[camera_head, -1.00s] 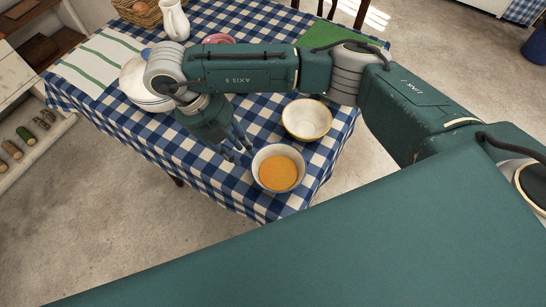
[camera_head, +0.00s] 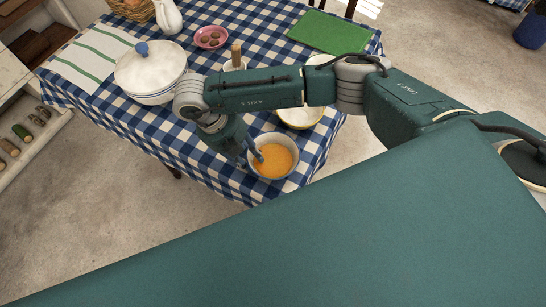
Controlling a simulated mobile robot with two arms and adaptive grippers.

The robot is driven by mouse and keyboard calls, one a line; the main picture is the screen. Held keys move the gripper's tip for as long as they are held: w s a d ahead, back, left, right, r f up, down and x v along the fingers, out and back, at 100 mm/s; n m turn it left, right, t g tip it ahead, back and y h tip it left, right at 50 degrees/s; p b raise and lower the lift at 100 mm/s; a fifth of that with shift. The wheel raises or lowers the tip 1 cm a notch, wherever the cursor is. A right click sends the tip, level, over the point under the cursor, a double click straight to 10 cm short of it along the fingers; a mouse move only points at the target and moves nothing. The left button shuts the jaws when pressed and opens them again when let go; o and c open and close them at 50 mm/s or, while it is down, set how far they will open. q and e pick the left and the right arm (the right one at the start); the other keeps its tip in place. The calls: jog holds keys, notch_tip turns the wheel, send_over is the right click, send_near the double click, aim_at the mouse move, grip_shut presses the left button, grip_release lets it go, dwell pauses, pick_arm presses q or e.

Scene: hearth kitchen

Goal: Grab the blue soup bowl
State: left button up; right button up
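A grey-blue bowl (camera_head: 294,168) with orange soup stands near the front edge of the checked table. My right gripper (camera_head: 249,157) comes down from the left at the bowl's left rim. One finger reaches inside over the soup; the other seems to be outside the wall. I cannot tell whether the fingers press on the rim. My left gripper is not in view.
A cream bowl with a yellow rim (camera_head: 300,119) stands just behind, partly hidden by my arm. A white lidded pot (camera_head: 150,75), a pink bowl (camera_head: 211,37), a green mat (camera_head: 330,33) and a striped towel (camera_head: 92,56) lie further back on the blue-checked table (camera_head: 130,112).

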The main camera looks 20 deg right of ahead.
grip_shut()
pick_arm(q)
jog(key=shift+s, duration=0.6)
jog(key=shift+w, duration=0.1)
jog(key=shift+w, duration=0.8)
pick_arm(e)
jog(key=shift+r, duration=0.15)
